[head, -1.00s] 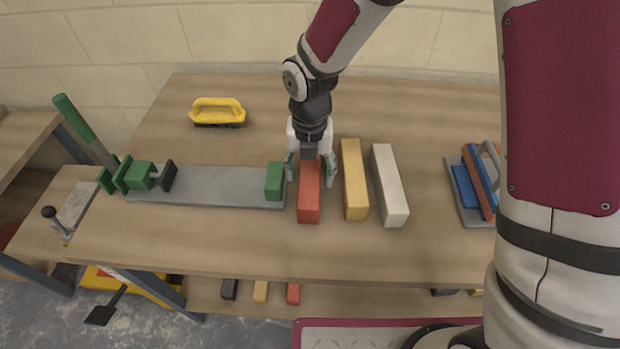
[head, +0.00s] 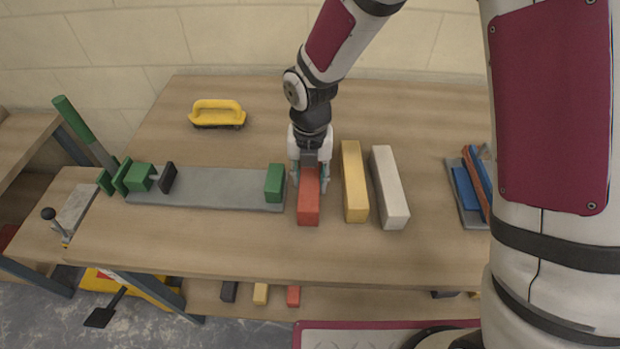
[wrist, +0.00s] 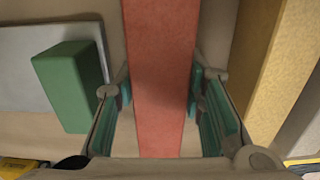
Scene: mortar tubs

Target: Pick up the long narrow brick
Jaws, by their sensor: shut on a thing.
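Three long bricks lie side by side on the workbench: a red brick (head: 309,207), a yellow brick (head: 354,185) and a white brick (head: 389,188). My gripper (head: 310,182) is shut on the red brick, with one finger on each long side near its far half. In the wrist view the red brick (wrist: 160,75) runs between the teal finger pads. The yellow brick (wrist: 272,70) lies to its right there. The red brick appears to rest on the bench; any small gap beneath it cannot be seen.
A grey clamp plate (head: 215,188) with green blocks (head: 274,183) is close to the left of the red brick. A yellow-handled brush (head: 217,112) lies at the back left. A blue and orange tool (head: 470,187) on a grey plate is at the right, partly behind my arm.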

